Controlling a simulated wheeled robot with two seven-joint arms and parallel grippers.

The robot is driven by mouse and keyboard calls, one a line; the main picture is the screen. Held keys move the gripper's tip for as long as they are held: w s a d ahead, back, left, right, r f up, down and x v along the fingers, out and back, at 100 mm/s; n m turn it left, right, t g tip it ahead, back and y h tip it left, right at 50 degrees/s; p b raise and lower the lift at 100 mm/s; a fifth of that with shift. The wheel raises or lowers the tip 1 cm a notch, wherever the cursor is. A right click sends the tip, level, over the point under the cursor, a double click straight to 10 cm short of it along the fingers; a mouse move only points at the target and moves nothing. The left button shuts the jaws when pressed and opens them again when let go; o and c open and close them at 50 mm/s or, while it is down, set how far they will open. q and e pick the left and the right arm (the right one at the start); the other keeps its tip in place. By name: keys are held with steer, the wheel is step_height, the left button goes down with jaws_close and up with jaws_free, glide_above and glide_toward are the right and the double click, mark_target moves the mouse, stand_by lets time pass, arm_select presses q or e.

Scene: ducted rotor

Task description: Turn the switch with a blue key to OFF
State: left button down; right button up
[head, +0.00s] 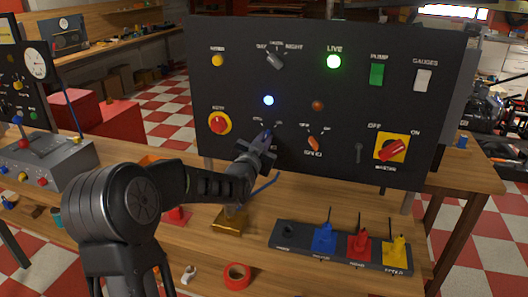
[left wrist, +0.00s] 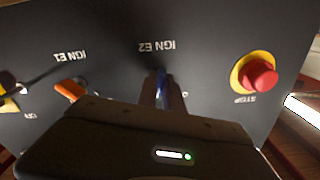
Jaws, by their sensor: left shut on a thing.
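The dark upright panel (head: 300,80) carries a switch with a blue key (head: 267,134), low and left of the panel's middle. In the left wrist view the blue key (left wrist: 163,92) shows below the upside-down label IGN E2. My left gripper (head: 264,148) is at this switch, shut on the blue key and hiding much of it. The switch's position marks are mostly covered or too small to read. In the left wrist view my gripper body (left wrist: 145,155) fills the bottom. My right gripper is in neither view.
An orange key (head: 314,143) at IGN E1 is just right of the blue one. A red STOP button (head: 220,124) is to the left, a red-yellow master switch (head: 390,149) to the right. A lever box (head: 335,254) and red tape (head: 237,275) lie on the bench.

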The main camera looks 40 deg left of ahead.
arm_select(q)
steer(key=shift+d+n+b, duration=0.1)
steer(key=shift+n+b, duration=5.8)
steer(key=shift+b, duration=1.75)
steer(key=c, duration=1.5)
jaws_free()
steer(key=v, duration=0.7)
steer(key=shift+s+d+b, duration=0.15)
steer(key=shift+s+b, duration=0.2)
steer(key=shift+b, duration=0.05)
